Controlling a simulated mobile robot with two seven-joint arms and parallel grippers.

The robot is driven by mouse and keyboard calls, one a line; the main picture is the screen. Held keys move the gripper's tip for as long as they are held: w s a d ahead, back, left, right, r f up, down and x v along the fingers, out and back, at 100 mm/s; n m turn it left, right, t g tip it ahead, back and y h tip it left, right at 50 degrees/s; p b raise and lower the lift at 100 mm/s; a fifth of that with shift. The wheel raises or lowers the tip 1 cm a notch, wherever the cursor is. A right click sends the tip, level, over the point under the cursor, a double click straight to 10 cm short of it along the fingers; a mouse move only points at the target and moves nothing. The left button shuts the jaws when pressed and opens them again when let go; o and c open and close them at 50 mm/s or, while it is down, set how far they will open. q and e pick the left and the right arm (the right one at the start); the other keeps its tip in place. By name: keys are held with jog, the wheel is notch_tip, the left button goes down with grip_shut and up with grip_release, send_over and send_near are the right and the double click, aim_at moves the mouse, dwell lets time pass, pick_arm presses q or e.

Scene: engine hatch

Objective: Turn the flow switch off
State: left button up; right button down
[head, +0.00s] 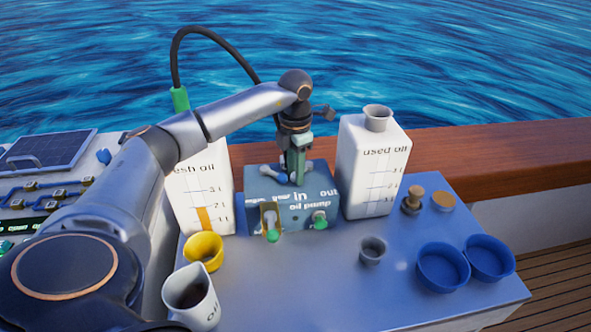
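The blue-grey oil pump box (312,212) stands at the back middle of the table, with "in", "out" and "oil pump" lettered on it. A light grey handle-like part (306,170) shows on its top. I cannot tell for sure whether it is the flow switch or how it is set. My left gripper (297,178) points down onto the top of the pump at this part. Its fingers overlap the part, so I cannot tell whether they are open, shut or touching it. My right gripper is not in view.
A fresh oil container (215,212) stands left of the pump and a used oil container (370,172) right. In front are a yellow cup (204,250), a jug (193,300), a grey funnel-like cup (372,250) and blue bowls (442,267). A black hose (222,38) arches behind my arm.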

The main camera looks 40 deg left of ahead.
aim_at(313, 183)
pick_arm(q)
grip_shut()
jog(key=shift+w+d+r+n+p, duration=0.1)
jog(key=shift+d+n+p, duration=0.25)
jog(key=shift+n+p, duration=0.3)
jog(key=shift+w+d+n+p, duration=0.1)
jog(key=shift+d+n+p, duration=0.25)
jog(key=shift+n, duration=0.3)
jog(key=shift+w+d+n+p, duration=0.1)
jog(key=shift+d+n+p, duration=0.15)
jog(key=shift+n, duration=0.35)
jog(key=n, duration=0.1)
jog(key=d+n+p, duration=0.1)
jog(key=n, duration=0.1)
jog(key=shift+w, duration=0.4)
jog(key=shift+w+d+n+p, duration=0.35)
jog(key=shift+n+p, duration=0.15)
jog(key=shift+n, duration=0.5)
